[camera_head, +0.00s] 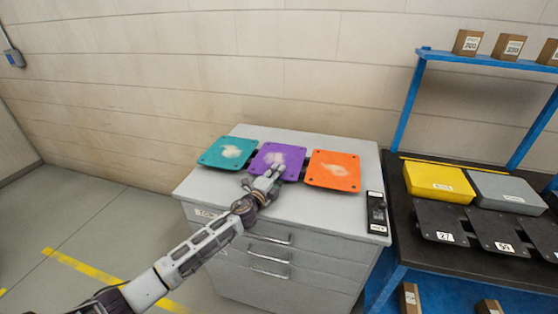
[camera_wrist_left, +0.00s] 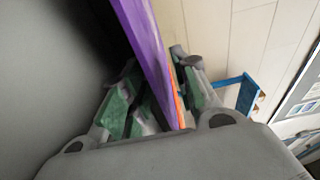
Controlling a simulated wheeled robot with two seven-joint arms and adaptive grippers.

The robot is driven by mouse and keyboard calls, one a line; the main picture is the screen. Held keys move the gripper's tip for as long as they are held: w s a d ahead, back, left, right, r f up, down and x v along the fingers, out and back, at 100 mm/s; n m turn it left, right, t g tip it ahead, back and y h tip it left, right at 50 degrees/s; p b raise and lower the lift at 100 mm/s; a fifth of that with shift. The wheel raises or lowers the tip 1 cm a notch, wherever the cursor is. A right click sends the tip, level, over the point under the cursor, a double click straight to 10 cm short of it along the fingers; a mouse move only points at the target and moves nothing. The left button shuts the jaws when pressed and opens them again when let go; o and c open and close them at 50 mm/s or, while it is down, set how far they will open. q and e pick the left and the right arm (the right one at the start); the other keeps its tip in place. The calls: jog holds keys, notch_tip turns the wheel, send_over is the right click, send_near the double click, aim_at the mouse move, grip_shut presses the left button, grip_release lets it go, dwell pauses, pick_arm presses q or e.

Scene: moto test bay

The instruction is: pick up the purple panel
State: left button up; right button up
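The purple panel (camera_head: 279,159) is the middle one of three panels on the grey cabinet top, with a pale patch on its face. My left gripper (camera_head: 269,177) is at its front edge. In the left wrist view, the purple panel (camera_wrist_left: 145,45) stands edge-on between the fingers of my left gripper (camera_wrist_left: 160,80). The fingers are apart on either side of it, with a sliver of orange showing between the panel and one finger. The gripper looks open around the edge. My right gripper is not in view.
A teal panel (camera_head: 228,152) lies to the left and an orange panel (camera_head: 333,171) to the right, both close by. A black device (camera_head: 376,212) is at the cabinet's right edge. A dark bench with yellow (camera_head: 438,183) and grey (camera_head: 505,193) boxes stands right.

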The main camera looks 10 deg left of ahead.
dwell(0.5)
pick_arm(q)
grip_shut()
